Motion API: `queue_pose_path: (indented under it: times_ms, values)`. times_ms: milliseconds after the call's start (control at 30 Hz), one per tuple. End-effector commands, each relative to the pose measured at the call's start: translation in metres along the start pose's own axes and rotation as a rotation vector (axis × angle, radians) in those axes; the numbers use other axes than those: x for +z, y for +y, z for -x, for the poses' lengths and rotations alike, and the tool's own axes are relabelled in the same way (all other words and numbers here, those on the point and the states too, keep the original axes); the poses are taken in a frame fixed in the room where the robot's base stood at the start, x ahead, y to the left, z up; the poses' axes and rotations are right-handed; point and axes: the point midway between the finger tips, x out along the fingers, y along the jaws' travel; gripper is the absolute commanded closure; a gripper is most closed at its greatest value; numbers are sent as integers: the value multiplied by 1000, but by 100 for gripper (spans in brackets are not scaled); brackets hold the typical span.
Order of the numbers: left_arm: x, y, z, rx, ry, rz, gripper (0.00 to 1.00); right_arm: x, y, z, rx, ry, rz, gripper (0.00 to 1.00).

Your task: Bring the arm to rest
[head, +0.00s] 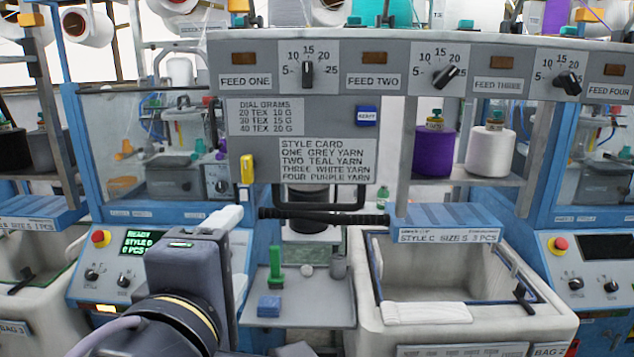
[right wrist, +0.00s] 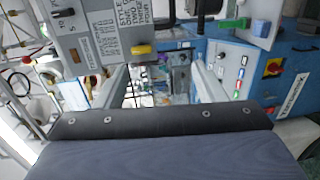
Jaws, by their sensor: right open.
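My right gripper (head: 233,250) is in the lower left of the head view, with its dark grey body and a pale finger pointing at the machine. In the right wrist view my right gripper (right wrist: 159,85) shows two pale fingers set well apart, with nothing between them. It is open, empty, and in front of the blue machine frame, left of the small grey tray (head: 310,302). My left gripper is not in view.
A grey panel (head: 220,60) with dials and a yellow lever (head: 247,169) hangs above. A black-gripped bar (head: 325,216) crosses below it. The tray holds a green-handled tool (head: 275,268) and a blue block (head: 269,306). An open bin (head: 545,318) stands right.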

Motion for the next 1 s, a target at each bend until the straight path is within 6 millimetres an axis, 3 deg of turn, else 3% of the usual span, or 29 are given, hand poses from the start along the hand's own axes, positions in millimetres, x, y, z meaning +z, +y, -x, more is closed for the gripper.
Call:
queue_pose_path:
  times_ms: [167, 367, 467, 567, 700, 800, 900, 1000]
  values:
    - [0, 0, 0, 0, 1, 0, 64, 32, -17, -26, -97, -41, -24, 36]
    - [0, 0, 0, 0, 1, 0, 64, 89, -53, -61, -273, -110, -87, 36]
    - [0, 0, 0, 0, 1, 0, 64, 131, -83, -76, -400, -163, -155, 36]
    - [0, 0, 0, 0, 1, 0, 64, 188, -127, -83, -569, -238, -281, 36]
    - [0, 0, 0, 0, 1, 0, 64, 263, -202, -61, -824, -361, -582, 36]
    - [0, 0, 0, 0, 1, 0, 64, 296, -254, -27, -967, -453, -898, 36]
    - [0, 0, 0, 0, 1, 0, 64, 305, -288, 4, -1032, -523, -1214, 36]
    - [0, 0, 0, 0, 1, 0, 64, 305, -307, 23, -1036, -568, -1475, 36]
